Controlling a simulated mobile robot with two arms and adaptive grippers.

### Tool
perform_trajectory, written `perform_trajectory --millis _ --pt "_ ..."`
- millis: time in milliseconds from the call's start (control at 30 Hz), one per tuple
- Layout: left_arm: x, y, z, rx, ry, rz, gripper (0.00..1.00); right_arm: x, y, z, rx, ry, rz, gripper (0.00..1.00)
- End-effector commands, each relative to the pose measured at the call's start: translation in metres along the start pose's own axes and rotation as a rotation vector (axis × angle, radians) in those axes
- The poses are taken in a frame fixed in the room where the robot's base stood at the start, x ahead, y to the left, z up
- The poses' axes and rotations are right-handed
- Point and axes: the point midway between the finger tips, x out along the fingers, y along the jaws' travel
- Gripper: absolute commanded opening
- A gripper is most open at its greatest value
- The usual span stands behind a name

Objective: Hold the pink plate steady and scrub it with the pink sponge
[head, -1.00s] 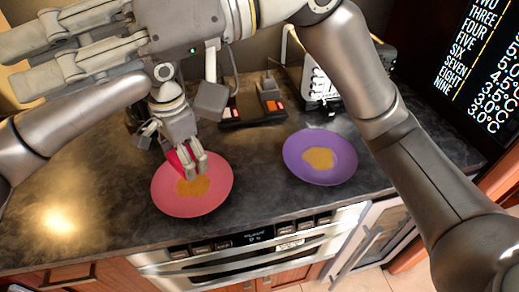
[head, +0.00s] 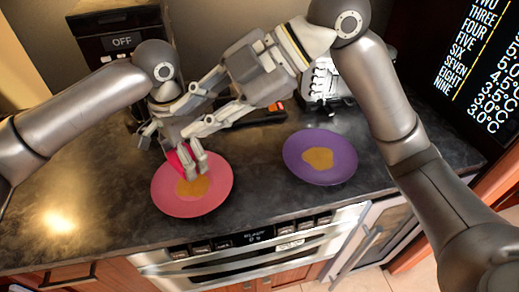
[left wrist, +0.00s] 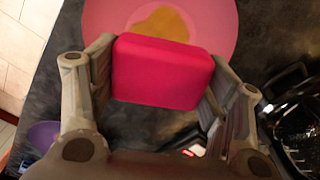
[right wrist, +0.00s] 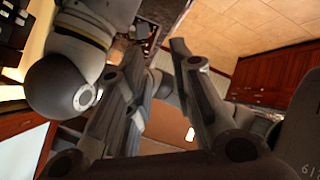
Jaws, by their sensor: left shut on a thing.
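The pink plate (head: 212,203) lies on the dark counter at the centre left in the head view, with an orange-brown stain (head: 193,187) on it. My left gripper (head: 193,168) is shut on the pink sponge (left wrist: 163,72) at the plate's far edge, close to the stain. Whether the sponge touches the plate is unclear. In the left wrist view the sponge sits between both fingers, with the plate (left wrist: 110,18) beyond it. My right gripper (head: 190,110) is open and empty, up beside my left wrist, its fingers pointing left. It is not on the plate.
A purple plate (head: 340,170) with a similar stain lies to the right. A black appliance marked OFF (head: 120,42) and a silver appliance (head: 325,90) stand at the back. An oven front (head: 250,242) is below the counter edge. The counter's left side is clear.

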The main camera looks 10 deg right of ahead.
Motion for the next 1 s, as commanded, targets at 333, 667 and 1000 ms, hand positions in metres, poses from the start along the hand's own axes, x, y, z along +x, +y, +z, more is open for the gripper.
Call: perform_trajectory --millis 333,667,1000 --pt "0.000 0.000 0.000 0.000 0.000 0.000 0.52 0.012 -0.027 0.098 -0.381 -0.190 -0.075 0.22" --pt "0.000 0.000 0.000 0.000 0.000 0.000 0.52 0.014 -0.058 0.164 -0.669 -0.296 -0.211 0.22" --pt "0.000 0.000 0.000 0.000 0.000 0.000 0.52 0.028 -0.068 0.182 -0.733 -0.308 -0.248 0.22"
